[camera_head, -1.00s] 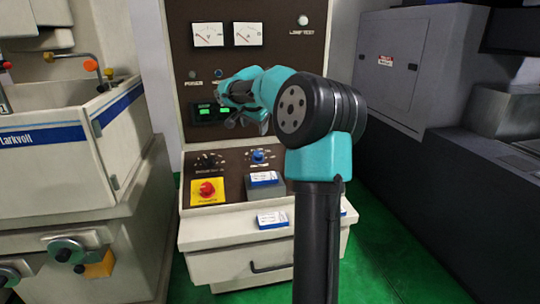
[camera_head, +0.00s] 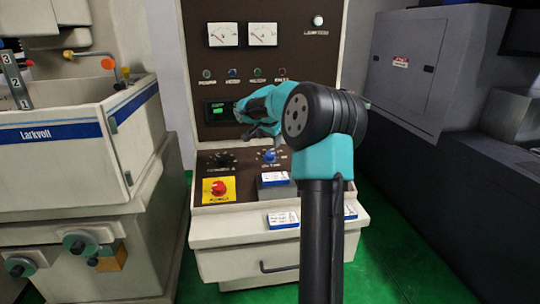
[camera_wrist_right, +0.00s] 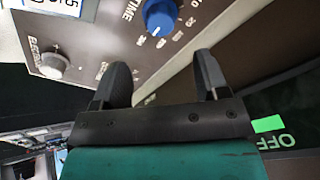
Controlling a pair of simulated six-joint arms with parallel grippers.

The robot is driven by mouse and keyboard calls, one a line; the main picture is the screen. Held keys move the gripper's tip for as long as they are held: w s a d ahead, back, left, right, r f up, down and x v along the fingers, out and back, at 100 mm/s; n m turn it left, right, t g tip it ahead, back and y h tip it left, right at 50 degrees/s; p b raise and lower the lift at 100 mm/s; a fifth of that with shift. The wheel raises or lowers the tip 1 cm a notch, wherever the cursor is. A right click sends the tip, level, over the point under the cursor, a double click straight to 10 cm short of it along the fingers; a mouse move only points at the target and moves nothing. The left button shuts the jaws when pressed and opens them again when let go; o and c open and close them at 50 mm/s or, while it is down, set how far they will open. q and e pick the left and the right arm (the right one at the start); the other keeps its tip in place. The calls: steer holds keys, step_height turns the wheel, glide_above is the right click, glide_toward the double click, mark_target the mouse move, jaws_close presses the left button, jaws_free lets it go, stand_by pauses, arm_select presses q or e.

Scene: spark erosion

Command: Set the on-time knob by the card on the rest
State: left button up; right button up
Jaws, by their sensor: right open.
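The blue on-time knob (camera_head: 269,155) sits on the sloped brown panel of the cabinet; in the right wrist view the knob (camera_wrist_right: 160,17) shows at the top beside the printed word TIME, with numbers around it. My right gripper (camera_wrist_right: 163,66) is open and empty, its two fingers apart from the knob; in the head view the gripper (camera_head: 258,130) is just above the knob. A white and blue card (camera_head: 276,177) lies on the grey rest (camera_head: 272,191) below the knob. Its writing is too small to read in the head view. My left gripper is not in view.
A black knob (camera_head: 222,160) and a red button on a yellow plate (camera_head: 218,188) are left of the blue knob. Another card (camera_head: 283,220) lies on the ledge below, and one (camera_head: 350,212) lies further right. A grey machine (camera_head: 400,70) stands at the right.

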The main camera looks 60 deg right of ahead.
mark_target(270, 154)
steer(key=x, duration=1)
steer(key=shift+d+f, duration=0.1)
steer(key=c, duration=0.9)
